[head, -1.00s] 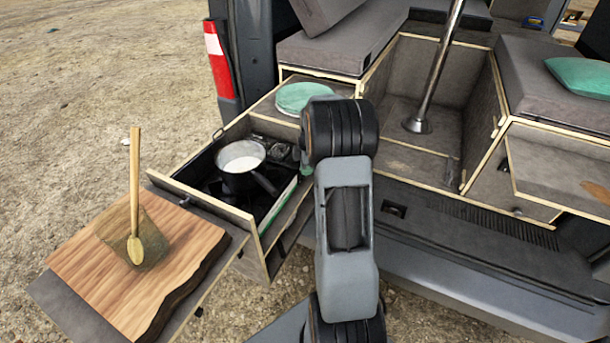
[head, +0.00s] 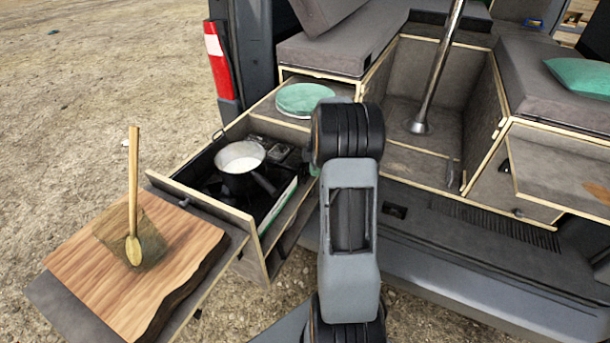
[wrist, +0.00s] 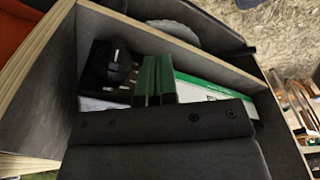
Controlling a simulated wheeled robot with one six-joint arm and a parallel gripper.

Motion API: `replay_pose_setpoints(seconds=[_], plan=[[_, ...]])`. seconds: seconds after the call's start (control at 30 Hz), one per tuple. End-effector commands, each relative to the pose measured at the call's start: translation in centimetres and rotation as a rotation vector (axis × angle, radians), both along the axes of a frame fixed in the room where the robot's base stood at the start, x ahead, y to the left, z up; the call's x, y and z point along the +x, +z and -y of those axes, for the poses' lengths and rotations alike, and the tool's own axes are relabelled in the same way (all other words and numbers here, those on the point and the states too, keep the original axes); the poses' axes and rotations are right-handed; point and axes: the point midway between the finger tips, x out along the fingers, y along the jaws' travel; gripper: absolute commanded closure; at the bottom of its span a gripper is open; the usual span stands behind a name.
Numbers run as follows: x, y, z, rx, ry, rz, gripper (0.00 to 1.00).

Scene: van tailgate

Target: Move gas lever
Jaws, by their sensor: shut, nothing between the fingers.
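The camp stove sits in the pulled-out drawer, with a pot (head: 240,158) of white contents on it. In the wrist view, a black knob (wrist: 121,62) with white marks, apparently the gas lever, sits on a dark panel at upper left. My gripper (wrist: 157,65) points into the drawer. Its two green-and-dark fingers are shut together with nothing between them. They appear just right of the knob, with a small gap in the picture; contact cannot be told. In the head view my arm hides the gripper almost wholly.
The wooden drawer walls (head: 205,200) closely surround the stove. A green-and-white strip (wrist: 200,88) lies right of my fingers. A cutting board (head: 175,275) with a wooden spoon (head: 134,215) stands at left. Green plates (head: 303,98) lie behind the drawer. Open ground is at far left.

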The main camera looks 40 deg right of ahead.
Motion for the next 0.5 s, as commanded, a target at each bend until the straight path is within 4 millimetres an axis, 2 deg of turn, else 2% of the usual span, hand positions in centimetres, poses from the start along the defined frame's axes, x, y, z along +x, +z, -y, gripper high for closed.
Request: replay_pose_setpoints(seconds=[0.17, 0.27, 0.5], plan=[[0.0, 0.9, 0.1, -0.001, 0.000, 0.003, 1.00], [0.0, 2.4, 0.3, -0.003, 0.000, 0.004, 1.00], [-0.2, 7.2, 0.7, -0.003, 0.000, 0.004, 1.00]])
